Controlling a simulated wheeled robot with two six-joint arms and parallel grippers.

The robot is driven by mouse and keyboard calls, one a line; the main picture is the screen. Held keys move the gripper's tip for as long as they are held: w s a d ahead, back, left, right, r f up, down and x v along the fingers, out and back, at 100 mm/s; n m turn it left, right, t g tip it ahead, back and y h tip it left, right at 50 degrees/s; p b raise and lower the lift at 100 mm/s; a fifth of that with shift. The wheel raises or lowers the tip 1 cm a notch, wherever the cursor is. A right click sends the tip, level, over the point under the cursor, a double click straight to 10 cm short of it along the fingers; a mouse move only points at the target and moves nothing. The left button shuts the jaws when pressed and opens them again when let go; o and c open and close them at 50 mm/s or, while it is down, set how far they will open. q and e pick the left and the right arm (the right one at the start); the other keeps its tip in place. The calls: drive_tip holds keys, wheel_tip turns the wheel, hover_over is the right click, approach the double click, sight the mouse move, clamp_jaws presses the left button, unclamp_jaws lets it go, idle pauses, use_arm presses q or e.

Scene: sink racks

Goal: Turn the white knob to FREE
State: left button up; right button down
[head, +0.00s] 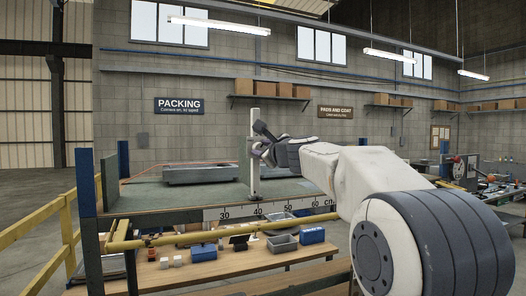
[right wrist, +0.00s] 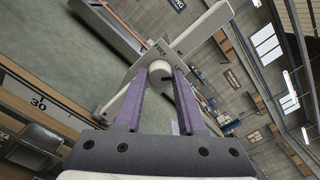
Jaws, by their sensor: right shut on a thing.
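The white knob (right wrist: 157,74) sits on a small label plate (right wrist: 150,58) on a white post. The plate reads FREE at its upper middle in the right wrist view, and a second label to the right is only partly readable. My right gripper (right wrist: 161,76) is shut on the knob, with one purple finger on each side. A dark mark shows at the knob's right side. In the head view my right gripper (head: 262,148) reaches in from the right to the upright white post (head: 255,180); the knob is hard to make out there. My left gripper is not in view.
The post stands at the front edge of a green-topped bench (head: 142,192) with a centimetre scale (head: 265,209) along its front. Blue and grey bins (head: 282,243) stand on a lower wooden shelf.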

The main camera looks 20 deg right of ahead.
drive_tip(key=n+b, duration=0.2)
drive_tip(key=n, duration=0.2)
drive_tip(key=shift+f, duration=0.2)
drive_tip(key=n+b, duration=0.2)
drive_tip(key=n, duration=0.3)
drive_tip(key=n+b, duration=0.2)
drive_tip(key=n, duration=0.2)
drive_tip(key=shift+n+b, duration=0.6)
drive_tip(key=shift+n, duration=1.1)
drive_tip(key=c, duration=0.5)
unclamp_jaws()
drive_tip(key=shift+s, duration=0.1)
